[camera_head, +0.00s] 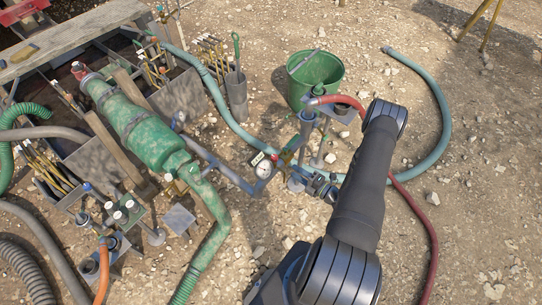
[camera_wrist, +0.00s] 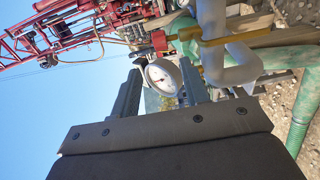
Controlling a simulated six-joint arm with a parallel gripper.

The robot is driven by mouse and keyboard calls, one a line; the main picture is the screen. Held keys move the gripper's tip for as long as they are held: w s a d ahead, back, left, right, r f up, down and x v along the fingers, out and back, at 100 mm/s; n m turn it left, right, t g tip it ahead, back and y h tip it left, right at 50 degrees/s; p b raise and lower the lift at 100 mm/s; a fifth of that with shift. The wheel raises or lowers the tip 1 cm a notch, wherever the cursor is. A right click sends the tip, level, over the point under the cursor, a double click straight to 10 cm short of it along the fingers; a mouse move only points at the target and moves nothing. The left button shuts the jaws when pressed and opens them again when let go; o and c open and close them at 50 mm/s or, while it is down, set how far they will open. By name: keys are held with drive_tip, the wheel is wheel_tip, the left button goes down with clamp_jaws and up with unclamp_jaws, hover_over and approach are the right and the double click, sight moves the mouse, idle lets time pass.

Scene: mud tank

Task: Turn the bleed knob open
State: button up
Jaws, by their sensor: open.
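A round white-faced pressure gauge (camera_head: 263,169) sits on the grey pipe assembly in the middle of the head view. In the wrist view the gauge (camera_wrist: 162,78) appears between my two fingers, beyond them. A small red fitting (camera_wrist: 159,41) and a brass-coloured bar (camera_wrist: 222,38) show just above it; I cannot tell which part is the bleed knob. My gripper (camera_head: 302,178) is to the right of the gauge, close to the pipework. Its fingers (camera_wrist: 162,92) are apart with nothing held between them.
A large green pipe body (camera_head: 138,130) stands left. A teal hose (camera_head: 440,115) curves over the gravel. Bare gravel is open at far right.

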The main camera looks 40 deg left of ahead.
sight(274, 158)
drive_tip(key=a, duration=1.3)
drive_tip(key=shift+a, duration=0.3)
clamp_jaws()
drive_tip(key=shift+g, duration=0.3)
drive_tip(key=shift+s+d+n+g+h, duration=0.15)
drive_tip(key=shift+n+g+h, duration=0.45)
drive_tip(key=shift+n+g, duration=1.2)
drive_tip(key=shift+s+d+n+g+h, duration=0.2)
drive_tip(key=shift+n+g+h, duration=0.7)
drive_tip(key=shift+g, duration=1.5)
drive_tip(key=shift+a+n+y, duration=0.15)
drive_tip(key=shift+n+y, duration=0.15)
unclamp_jaws()
drive_tip(key=shift+s, duration=0.1)
